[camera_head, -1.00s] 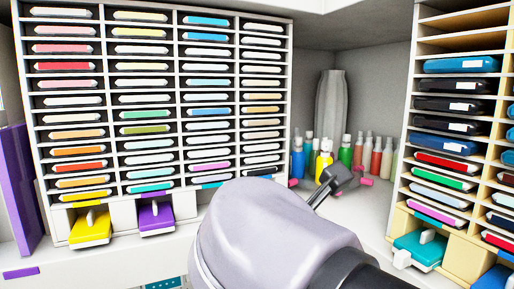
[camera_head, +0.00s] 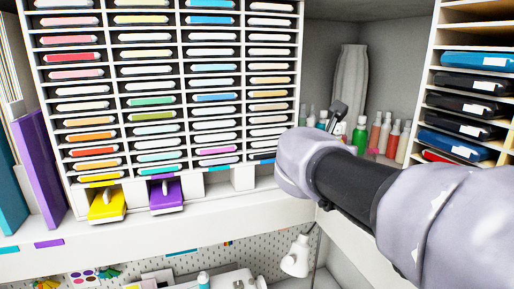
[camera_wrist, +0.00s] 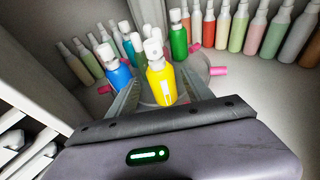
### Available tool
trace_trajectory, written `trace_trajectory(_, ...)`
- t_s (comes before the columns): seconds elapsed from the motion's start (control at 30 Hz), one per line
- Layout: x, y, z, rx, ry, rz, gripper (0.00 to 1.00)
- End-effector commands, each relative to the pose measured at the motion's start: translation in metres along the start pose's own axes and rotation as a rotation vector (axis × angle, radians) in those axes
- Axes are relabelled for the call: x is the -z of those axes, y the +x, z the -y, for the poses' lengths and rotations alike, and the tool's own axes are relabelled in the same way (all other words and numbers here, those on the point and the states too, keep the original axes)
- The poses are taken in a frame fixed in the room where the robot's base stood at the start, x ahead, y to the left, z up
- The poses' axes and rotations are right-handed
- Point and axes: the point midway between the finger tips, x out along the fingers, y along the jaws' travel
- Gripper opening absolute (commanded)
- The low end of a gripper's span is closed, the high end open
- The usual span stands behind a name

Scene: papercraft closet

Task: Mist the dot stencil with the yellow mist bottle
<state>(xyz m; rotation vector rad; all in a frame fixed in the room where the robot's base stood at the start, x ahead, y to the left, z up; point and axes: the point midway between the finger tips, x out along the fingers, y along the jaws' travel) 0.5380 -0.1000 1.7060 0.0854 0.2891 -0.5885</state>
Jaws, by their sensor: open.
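The yellow mist bottle (camera_wrist: 161,80) stands upright with a white spray head in the middle of the wrist view. My gripper (camera_wrist: 160,92) is open, with one finger on each side of this bottle; I cannot tell whether either finger touches it. In the head view the yellow bottle is hidden behind my arm, and only a dark part of my gripper (camera_head: 337,114) shows in the corner. I cannot pick out the dot stencil in either view.
A blue bottle (camera_wrist: 114,70) and a green bottle (camera_wrist: 178,40) stand close around the yellow one, with several more behind. Pink pegs (camera_wrist: 217,71) stick out nearby. An ink-pad rack (camera_head: 180,90) stands left and a shelf (camera_head: 470,60) right. A worktop (camera_head: 215,284) lies below.

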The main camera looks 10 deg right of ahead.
Motion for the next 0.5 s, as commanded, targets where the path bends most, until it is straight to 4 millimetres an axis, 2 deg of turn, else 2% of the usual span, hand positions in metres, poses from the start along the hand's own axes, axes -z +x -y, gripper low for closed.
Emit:
trace_trajectory(0.1, -0.0002, 0.0111, 0.0006, 0.001, 0.002, 0.000, 0.59)
trace_trajectory(0.3, -0.0001, 0.0113, 0.0001, 0.000, 0.001, 0.000, 0.57)
trace_trajectory(0.5, 0.0000, 0.0111, 0.0001, 0.000, 0.001, 0.000, 0.18)
